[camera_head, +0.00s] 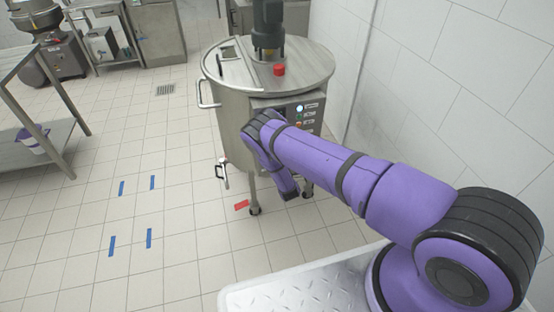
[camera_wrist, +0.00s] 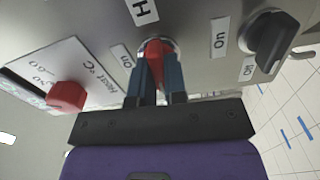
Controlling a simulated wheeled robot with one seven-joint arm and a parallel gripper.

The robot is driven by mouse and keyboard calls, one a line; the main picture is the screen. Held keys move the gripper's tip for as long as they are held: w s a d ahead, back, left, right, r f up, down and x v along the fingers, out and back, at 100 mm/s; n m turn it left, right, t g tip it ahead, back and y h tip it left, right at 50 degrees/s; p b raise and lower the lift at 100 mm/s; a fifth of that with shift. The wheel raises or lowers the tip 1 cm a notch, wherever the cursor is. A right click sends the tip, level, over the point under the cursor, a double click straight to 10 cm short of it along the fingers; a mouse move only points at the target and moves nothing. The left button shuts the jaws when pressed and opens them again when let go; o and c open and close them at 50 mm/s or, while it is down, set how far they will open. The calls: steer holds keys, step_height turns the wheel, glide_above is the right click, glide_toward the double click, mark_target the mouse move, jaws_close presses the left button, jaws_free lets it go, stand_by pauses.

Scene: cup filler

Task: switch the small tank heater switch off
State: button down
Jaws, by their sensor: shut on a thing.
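The small steel tank (camera_head: 235,120) stands on castors in the head view, with a control panel (camera_head: 306,112) on its front side that my arm partly covers. In the wrist view a red switch (camera_wrist: 156,50) sits on the panel, with an "On" label to its left and a label starting with "H" above it. My gripper (camera_wrist: 158,78) is shut on this red switch, one dark blue finger on each side. The switch's lower part lies between the fingers.
A red dial (camera_wrist: 66,96) on a plate marked "Heat °C" is at the left. A tiled wall (camera_head: 450,90) stands close to the tank's right.

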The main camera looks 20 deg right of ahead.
steer(key=shift+s+f+n, duration=0.1)
steer(key=shift+f+n, duration=0.05)
steer(key=shift+n, duration=0.55)
steer(key=c, duration=1.2)
jaws_free()
steer(key=shift+o, duration=0.2)
steer(key=s, duration=1)
steer(key=shift+s, duration=0.4)
steer(key=shift+s, duration=0.1)
